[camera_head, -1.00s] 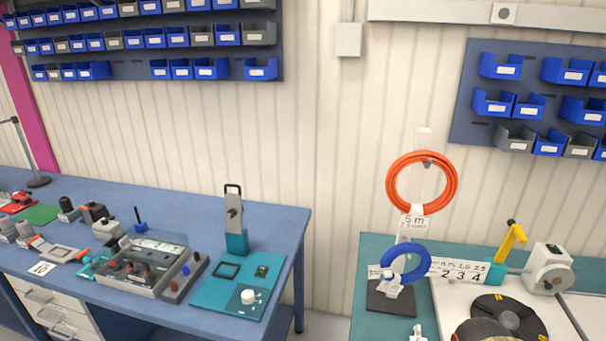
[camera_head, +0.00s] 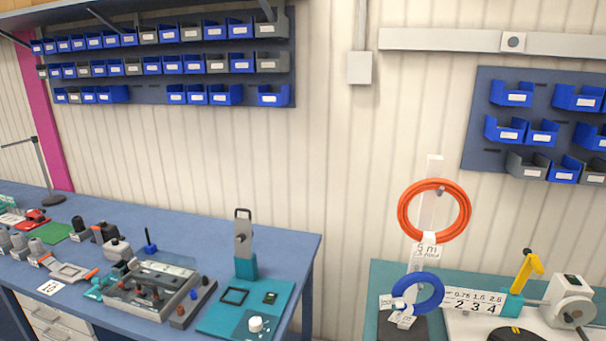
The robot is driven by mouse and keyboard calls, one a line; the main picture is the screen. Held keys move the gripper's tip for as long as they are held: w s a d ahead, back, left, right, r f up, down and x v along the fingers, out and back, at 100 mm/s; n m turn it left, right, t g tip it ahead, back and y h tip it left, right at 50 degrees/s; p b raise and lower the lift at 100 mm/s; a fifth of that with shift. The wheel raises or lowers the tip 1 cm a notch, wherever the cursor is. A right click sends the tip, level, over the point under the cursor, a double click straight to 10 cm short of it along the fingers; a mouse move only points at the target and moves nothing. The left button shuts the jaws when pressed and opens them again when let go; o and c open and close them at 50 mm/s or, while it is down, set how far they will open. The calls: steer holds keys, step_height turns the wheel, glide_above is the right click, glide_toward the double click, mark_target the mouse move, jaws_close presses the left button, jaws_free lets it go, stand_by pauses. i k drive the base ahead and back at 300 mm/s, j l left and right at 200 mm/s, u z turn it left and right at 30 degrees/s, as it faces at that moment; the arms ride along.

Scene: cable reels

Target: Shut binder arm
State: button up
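A yellow arm (camera_head: 528,268) rises at a slant from a teal block (camera_head: 511,305) on the right-hand bench. It is tilted up, its upper end to the right with a small black part on top. It looks like the binder arm, though no label says so. A white strip with numbers (camera_head: 473,301) lies left of the block. A white and grey device with a round drum (camera_head: 571,306) stands right of it. My gripper is not in view.
An orange cable coil (camera_head: 434,211) and a blue coil (camera_head: 417,293) hang on a stand left of the arm. A dark reel (camera_head: 515,334) is cut off below. The blue bench (camera_head: 190,237) on the left holds several devices; a gap separates the benches.

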mark_target(532, 263)
steer(key=z, duration=1.35)
